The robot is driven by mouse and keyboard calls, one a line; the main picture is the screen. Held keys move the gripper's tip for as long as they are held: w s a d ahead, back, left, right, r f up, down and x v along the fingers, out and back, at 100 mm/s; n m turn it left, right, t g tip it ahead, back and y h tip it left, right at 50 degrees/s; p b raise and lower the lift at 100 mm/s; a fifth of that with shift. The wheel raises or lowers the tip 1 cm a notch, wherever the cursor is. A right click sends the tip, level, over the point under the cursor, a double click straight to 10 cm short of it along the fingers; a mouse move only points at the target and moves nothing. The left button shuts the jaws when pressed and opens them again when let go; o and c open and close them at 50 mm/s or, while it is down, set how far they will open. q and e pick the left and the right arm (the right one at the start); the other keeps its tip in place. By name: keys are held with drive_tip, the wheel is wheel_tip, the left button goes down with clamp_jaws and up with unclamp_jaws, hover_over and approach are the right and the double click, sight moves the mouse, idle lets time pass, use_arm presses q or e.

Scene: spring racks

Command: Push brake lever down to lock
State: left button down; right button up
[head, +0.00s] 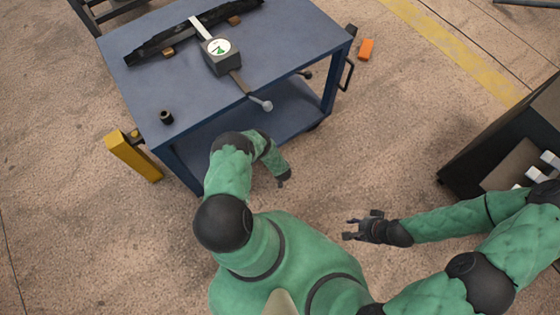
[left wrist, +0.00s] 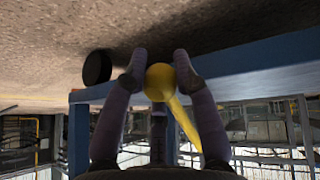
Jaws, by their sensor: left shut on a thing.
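The brake lever is yellow with a round knob (left wrist: 160,82), seen in the left wrist view; its yellow shaft runs down and right. My left gripper (left wrist: 161,66) is shut on the knob, one finger on each side. The blue cart edge is just behind it. In the head view the lever cannot be made out, and only a small dark part of the left hand shows at the end of my bent left arm, in front of the cart (head: 170,95). My right gripper (head: 362,227) is open and empty above the bare floor.
On the cart top lie a black spring rack (head: 165,42), a dial tool (head: 222,58) with a ball-ended handle, and a small black cup (head: 166,117). A yellow post (head: 134,158) stands at the cart's left. A dark bin (head: 470,165) is at right. An orange block (head: 366,49) lies on the floor.

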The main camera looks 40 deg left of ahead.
use_arm(q)
drive_tip(key=shift+s+f, duration=0.1)
drive_tip(key=shift+s, duration=0.05)
drive_tip(key=c, duration=1)
unclamp_jaws()
drive_tip(key=shift+s+d+r, duration=0.1)
drive_tip(key=shift+d+r, duration=0.05)
drive_tip(key=shift+r, duration=0.3)
drive_tip(key=v, duration=1.1)
